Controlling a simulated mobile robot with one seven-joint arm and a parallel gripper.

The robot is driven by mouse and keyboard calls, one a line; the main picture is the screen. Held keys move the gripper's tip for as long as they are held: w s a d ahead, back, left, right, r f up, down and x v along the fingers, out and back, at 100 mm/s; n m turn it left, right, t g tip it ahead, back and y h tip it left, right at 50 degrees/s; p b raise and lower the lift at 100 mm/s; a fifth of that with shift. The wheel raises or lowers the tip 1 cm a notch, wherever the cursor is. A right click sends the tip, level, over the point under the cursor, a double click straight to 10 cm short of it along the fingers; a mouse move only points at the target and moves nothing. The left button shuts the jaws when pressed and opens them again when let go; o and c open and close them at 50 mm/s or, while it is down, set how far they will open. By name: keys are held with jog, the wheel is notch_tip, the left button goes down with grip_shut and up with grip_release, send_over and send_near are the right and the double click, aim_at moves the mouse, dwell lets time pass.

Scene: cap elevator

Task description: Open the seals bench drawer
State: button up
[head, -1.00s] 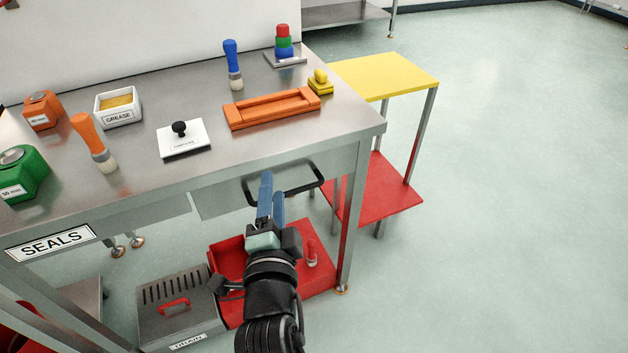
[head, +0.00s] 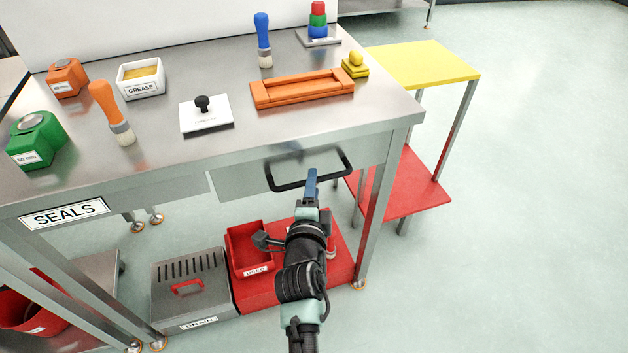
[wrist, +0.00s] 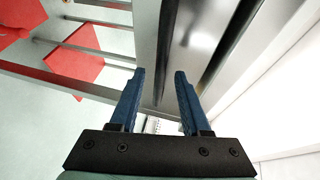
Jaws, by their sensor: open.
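The seals bench (head: 170,160) has a steel top and a white SEALS label (head: 65,213) on its left front. Its grey drawer (head: 237,182) sits under the right part of the top and looks closed. A black bar handle (head: 284,187) stands out from the drawer front. My gripper (head: 311,174) is in front of the drawer, its blue fingers overlapping the handle in the head view.
On the bench stand an orange tray (head: 300,90), a grease tub (head: 140,78) and brushes (head: 263,40). Below are a red USED bin (head: 247,250) and a grey DRAIN box (head: 188,285). A yellow-topped table (head: 425,62) stands right of the bench. The floor farther right is clear.

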jog(key=shift+w+d+f, duration=0.1)
jog(key=shift+w+f, duration=0.05)
jog(key=shift+w, duration=0.5)
jog(key=shift+w+f, duration=0.1)
jog(key=shift+w, duration=0.55)
grip_shut()
dwell(0.5)
